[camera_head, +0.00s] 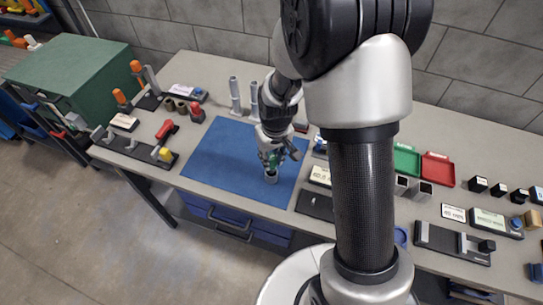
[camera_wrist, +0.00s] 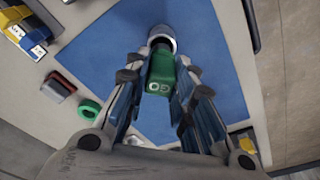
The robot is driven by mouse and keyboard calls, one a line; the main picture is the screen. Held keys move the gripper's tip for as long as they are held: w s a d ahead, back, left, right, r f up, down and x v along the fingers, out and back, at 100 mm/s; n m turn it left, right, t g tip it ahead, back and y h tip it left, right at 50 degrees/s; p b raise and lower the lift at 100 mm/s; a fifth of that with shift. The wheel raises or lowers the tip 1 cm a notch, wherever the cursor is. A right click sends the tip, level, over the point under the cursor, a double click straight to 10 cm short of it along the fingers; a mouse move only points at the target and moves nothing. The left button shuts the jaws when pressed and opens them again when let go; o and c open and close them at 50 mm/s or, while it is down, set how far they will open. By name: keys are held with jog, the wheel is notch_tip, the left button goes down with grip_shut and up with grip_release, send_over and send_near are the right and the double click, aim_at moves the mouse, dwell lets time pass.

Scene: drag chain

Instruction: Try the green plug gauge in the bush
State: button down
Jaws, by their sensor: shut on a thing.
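My gripper (camera_head: 272,156) is shut on the green plug gauge (camera_head: 273,161) above the front part of the blue mat. In the wrist view the gauge's green handle (camera_wrist: 161,76), with "GO" lettering, sits between the two fingers (camera_wrist: 160,84). The bush (camera_head: 271,177) is a small silver ring standing on the mat, right under the gauge. It also shows in the wrist view (camera_wrist: 163,32), at the gauge's far end. The gauge's dark tip is at the bush's opening; I cannot tell how deep it is.
The blue mat (camera_head: 215,160) is clear around the bush. Two grey posts (camera_head: 235,95) stand behind it. A green tray (camera_head: 406,160) and a red tray (camera_head: 438,169) lie at the right. A red tool (camera_head: 166,130) and several gauge stands are at the left.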

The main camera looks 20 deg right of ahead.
jog(key=shift+f+b, duration=1.65)
jog(key=shift+f, duration=0.4)
jog(key=shift+r, duration=0.15)
dwell(1.4)
jog(key=shift+r+p, duration=3.1)
jog(key=shift+r, duration=0.9)
